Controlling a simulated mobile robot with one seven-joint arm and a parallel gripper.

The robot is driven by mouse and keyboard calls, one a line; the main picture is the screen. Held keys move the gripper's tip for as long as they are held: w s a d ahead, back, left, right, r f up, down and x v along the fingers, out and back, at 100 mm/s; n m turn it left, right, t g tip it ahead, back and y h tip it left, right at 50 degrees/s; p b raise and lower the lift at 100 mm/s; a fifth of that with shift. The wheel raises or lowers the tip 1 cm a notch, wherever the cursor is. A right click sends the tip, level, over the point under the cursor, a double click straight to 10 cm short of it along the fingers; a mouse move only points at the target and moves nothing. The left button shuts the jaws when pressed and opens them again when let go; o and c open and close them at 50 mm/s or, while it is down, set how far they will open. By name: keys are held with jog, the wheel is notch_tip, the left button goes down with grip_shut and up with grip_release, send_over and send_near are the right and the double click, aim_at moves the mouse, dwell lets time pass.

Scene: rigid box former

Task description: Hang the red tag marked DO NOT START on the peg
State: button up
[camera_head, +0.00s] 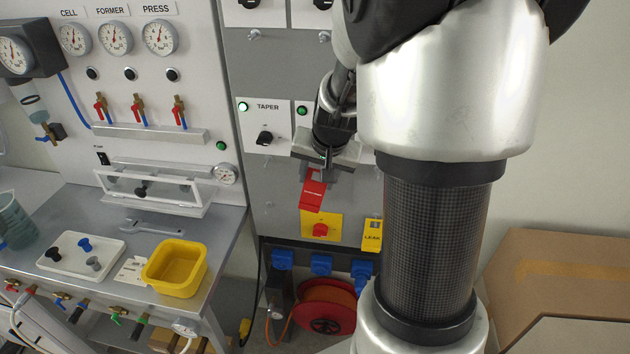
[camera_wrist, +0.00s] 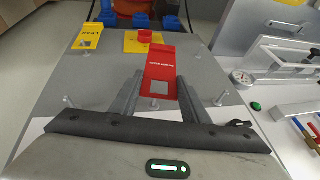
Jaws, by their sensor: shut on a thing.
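The red tag (camera_head: 313,194) with white lettering hangs tilted from my gripper (camera_head: 318,167), in front of the grey panel. In the wrist view the red tag (camera_wrist: 160,66) has a pale square patch near its held end. The fingers of my gripper (camera_wrist: 159,90) are shut on that end. Bare metal pegs show on the panel: one peg (camera_wrist: 68,101) left of the fingers and one peg (camera_wrist: 220,98) right of them in the wrist view. An upper peg (camera_head: 254,35) shows in the head view. Which peg is meant cannot be told.
A yellow LEAK tag (camera_head: 372,236) hangs right of a red button on a yellow plate (camera_head: 334,222). The TAPER switch (camera_head: 265,138) is left of my gripper. Blue sockets (camera_head: 322,264) and a red reel (camera_head: 325,305) are below. My arm hides the panel's right side.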

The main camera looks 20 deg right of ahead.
jog(key=shift+w+d+f+b, duration=0.35)
jog(key=shift+w+d, duration=0.15)
jog(key=shift+w, duration=0.25)
jog(key=shift+w+d+f+b, duration=0.2)
jog(key=shift+w+d+b, duration=0.1)
jog(key=shift+w+d, duration=0.3)
jog(key=shift+w+a, duration=0.1)
jog(key=shift+w, duration=0.05)
jog(key=o, duration=1.4)
jog(key=shift+c, duration=0.2)
jog(key=shift+r, duration=0.1)
